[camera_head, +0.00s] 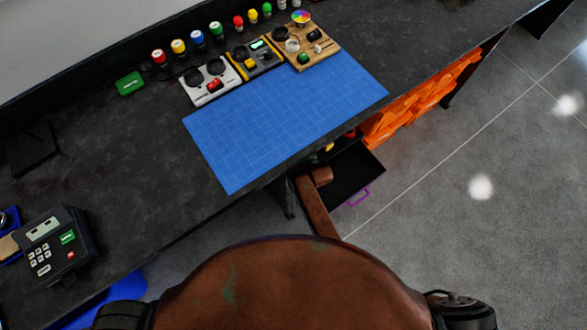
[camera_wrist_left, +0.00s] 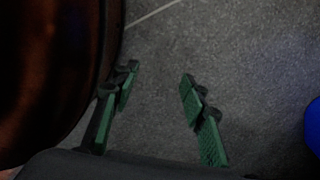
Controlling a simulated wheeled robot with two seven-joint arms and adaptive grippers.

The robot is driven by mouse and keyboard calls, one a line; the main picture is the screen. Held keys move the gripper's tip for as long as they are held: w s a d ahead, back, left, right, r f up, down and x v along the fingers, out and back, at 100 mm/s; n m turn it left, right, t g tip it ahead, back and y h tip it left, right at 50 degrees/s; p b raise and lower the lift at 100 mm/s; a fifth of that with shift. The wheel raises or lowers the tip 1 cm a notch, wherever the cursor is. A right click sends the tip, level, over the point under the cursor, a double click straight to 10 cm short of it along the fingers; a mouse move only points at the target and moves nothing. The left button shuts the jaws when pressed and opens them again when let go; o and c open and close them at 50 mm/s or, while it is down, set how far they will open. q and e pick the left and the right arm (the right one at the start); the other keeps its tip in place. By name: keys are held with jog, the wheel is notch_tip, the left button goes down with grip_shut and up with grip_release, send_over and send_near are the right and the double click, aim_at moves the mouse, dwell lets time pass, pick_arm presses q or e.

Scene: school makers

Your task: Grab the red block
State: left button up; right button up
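A small red piece (camera_head: 214,85) sits on a white module (camera_head: 209,81) with two dark round knobs, at the back of the dark workbench (camera_head: 110,165) in the head view. I cannot tell whether this piece is a separate block. My left gripper (camera_wrist_left: 158,87) shows only in the left wrist view. Its green-padded fingers are apart, with nothing between them, above grey floor. It is away from the bench top. My right gripper is not in view.
A blue grid mat (camera_head: 285,120) lies clear in front of several modules. Red, yellow, blue and green-marked jars line the back edge. A keypad device (camera_head: 55,245) stands at left. An open drawer (camera_head: 350,172) and orange bins (camera_head: 420,100) are below the bench's front edge.

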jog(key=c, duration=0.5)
